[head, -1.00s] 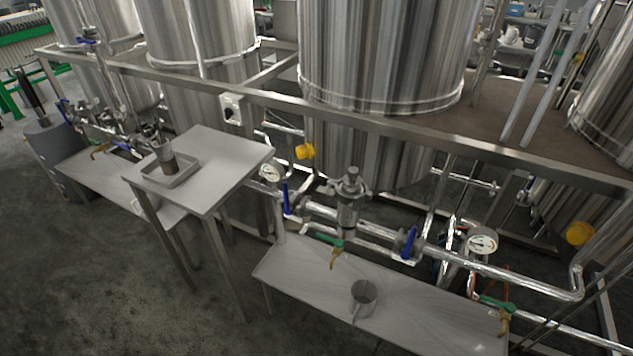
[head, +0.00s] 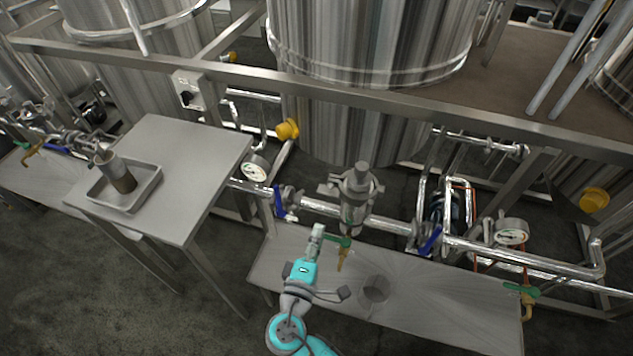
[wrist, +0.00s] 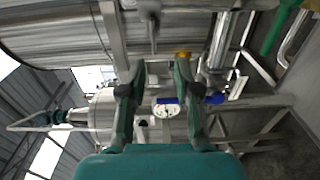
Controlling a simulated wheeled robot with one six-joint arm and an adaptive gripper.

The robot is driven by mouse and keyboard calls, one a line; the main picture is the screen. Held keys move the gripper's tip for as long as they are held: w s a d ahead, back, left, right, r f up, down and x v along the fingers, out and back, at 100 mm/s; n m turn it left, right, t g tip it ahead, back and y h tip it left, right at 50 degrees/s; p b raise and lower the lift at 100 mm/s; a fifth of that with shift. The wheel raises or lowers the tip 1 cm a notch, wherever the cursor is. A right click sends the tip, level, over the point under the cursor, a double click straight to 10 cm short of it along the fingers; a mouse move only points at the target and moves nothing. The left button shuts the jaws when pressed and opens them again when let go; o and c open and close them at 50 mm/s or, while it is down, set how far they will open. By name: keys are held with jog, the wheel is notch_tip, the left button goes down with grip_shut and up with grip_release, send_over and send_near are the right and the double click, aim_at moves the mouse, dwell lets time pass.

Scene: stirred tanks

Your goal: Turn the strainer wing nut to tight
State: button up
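The strainer (head: 357,195) is an upright steel body in the pipe line above the low bench, with a cap on top. The wing nut (head: 362,168) seems to be at its top, but its shape and turn are too small to tell. My gripper (head: 317,237) is in front of the strainer, lower and to its left, apart from its top. In the wrist view my gripper (wrist: 157,72) has its two fingers spread with nothing held between them. Pipework and a gauge (wrist: 166,109) show beyond the fingers. I cannot pick out the wing nut in the wrist view.
Blue-handled valves (head: 280,203) (head: 430,241) flank the strainer. A green-handled tap (head: 342,243) is just right of my gripper. A side table (head: 190,150) at left holds a tray (head: 152,192). A frame rail runs above.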

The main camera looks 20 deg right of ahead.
aim_at(330, 189)
jog(key=x, duration=1.1)
jog(key=shift+w+a+r, duration=0.25)
jog(key=shift+w+r, duration=0.1)
jog(key=shift+r, duration=0.2)
grip_shut()
